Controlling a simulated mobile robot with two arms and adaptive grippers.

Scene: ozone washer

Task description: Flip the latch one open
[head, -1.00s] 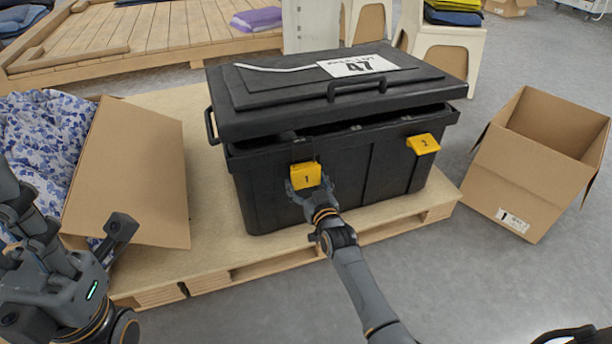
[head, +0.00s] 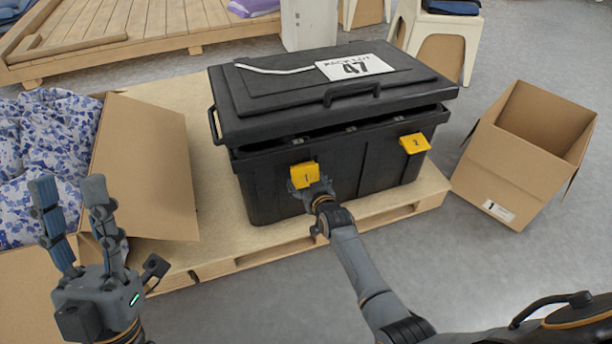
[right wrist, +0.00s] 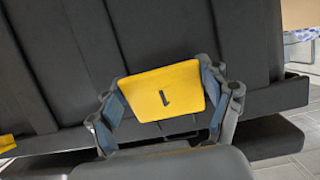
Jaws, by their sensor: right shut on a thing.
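Latch one (head: 305,174) is a yellow tab marked 1 on the front of a black lidded trunk (head: 272,193). It appears tilted out from the front wall. My right gripper (head: 308,187) is at this latch. In the right wrist view, the right gripper's fingers (right wrist: 163,108) close on both side edges of latch one (right wrist: 162,91). A second yellow latch (head: 415,144), marked 2, sticks out further right. The trunk's lid (head: 290,108) is down, with a narrow gap along its front edge. My left gripper (head: 69,185) is open and empty at the lower left, away from the trunk.
The trunk stands on a wooden pallet (head: 225,245). An open cardboard box (head: 148,165) with blue-patterned cloth (head: 40,150) is at the left. Another open, empty box (head: 520,165) is at the right. Grey floor is clear in front.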

